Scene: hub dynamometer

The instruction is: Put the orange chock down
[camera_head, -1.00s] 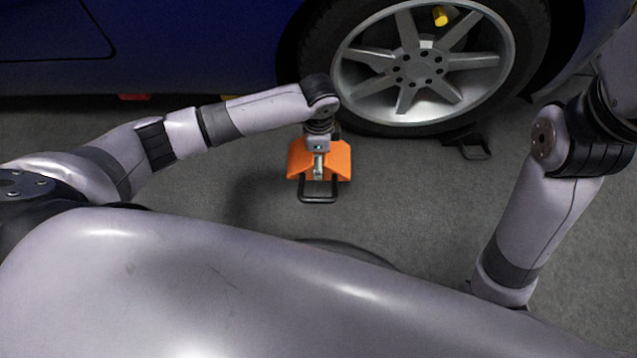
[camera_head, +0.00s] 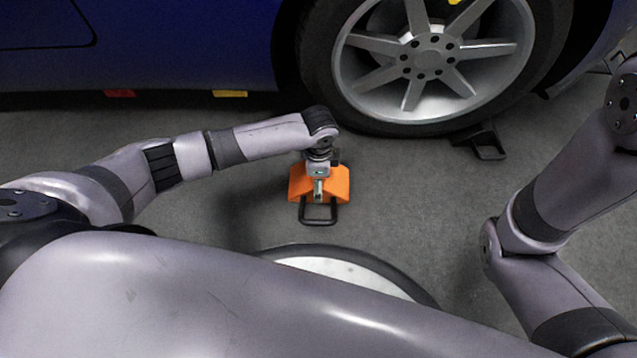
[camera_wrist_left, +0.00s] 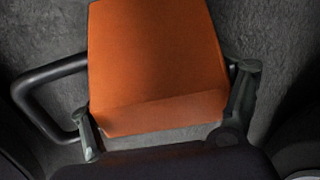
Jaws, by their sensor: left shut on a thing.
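The orange chock (camera_head: 335,185) is in the middle of the head view, in front of the car's wheel, with its black handle (camera_head: 318,221) toward me. My left gripper (camera_head: 318,190) comes down on the chock from above and is shut on it. In the left wrist view the chock (camera_wrist_left: 155,60) fills the middle, between the two fingers of the left gripper (camera_wrist_left: 168,112). The handle (camera_wrist_left: 38,95) sticks out at the left there. I cannot tell whether the chock's underside touches the floor. My right gripper is out of view.
The blue car's wheel (camera_head: 427,62) stands behind the chock. A black handle-like part (camera_head: 487,146) lies on the floor by the tyre's right side. Red (camera_head: 120,93) and yellow (camera_head: 229,93) blocks show under the car's sill. Grey floor (camera_head: 400,190) is clear right of the chock.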

